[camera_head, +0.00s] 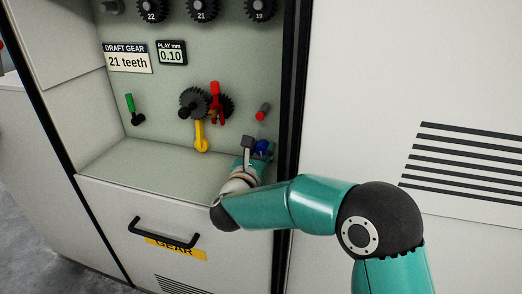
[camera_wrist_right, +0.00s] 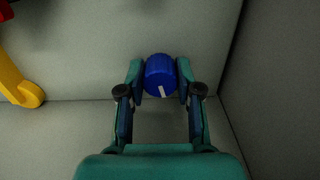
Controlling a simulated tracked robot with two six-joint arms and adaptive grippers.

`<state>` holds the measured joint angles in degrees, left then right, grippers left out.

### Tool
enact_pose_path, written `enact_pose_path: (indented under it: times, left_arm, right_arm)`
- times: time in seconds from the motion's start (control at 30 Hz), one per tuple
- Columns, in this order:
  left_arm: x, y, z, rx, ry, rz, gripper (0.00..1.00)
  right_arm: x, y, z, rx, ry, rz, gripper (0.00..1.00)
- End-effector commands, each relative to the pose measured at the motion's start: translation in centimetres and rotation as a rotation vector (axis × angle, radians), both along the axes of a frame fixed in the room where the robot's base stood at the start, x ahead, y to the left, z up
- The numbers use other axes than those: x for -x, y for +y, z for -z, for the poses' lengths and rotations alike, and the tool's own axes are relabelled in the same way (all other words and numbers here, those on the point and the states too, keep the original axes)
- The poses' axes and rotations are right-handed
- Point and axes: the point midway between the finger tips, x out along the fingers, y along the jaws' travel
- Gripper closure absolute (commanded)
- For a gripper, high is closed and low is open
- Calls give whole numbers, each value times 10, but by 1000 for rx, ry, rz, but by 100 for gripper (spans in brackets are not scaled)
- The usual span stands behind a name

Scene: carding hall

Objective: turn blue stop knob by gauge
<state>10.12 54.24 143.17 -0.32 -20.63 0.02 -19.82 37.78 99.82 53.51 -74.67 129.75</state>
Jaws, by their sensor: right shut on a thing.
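The blue stop knob (camera_wrist_right: 160,73) sits on the back wall of the recess, with a white mark on its lower face in the right wrist view. It also shows in the head view (camera_head: 262,147), partly hidden by my gripper. My right gripper (camera_wrist_right: 161,78) is shut on the knob, with one finger on each side of it. The gauge (camera_head: 171,53) reads "PLAY mm 0.10" at the upper left of the recess, beside a sign (camera_head: 127,58) reading "DRAFT GEAR 21 teeth". My left gripper is out of view.
Dark meshed gears (camera_head: 194,103) with a red lever (camera_head: 215,96) and yellow lever (camera_head: 200,136) are left of the knob. A red knob (camera_head: 263,111) is just above it. A green lever (camera_head: 131,106) is farther left. The recess's right wall is close to my gripper.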

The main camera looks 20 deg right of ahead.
Motion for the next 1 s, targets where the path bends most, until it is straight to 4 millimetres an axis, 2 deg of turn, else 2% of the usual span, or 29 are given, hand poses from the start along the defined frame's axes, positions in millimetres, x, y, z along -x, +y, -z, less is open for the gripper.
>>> enact_pose_path:
  times: [0.47,1.0]
  left_arm:
    - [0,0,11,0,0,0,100]
    - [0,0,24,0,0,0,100]
  right_arm:
    - [0,0,1,116,76,-1,100]
    - [-1,2,1,517,348,-3,100]
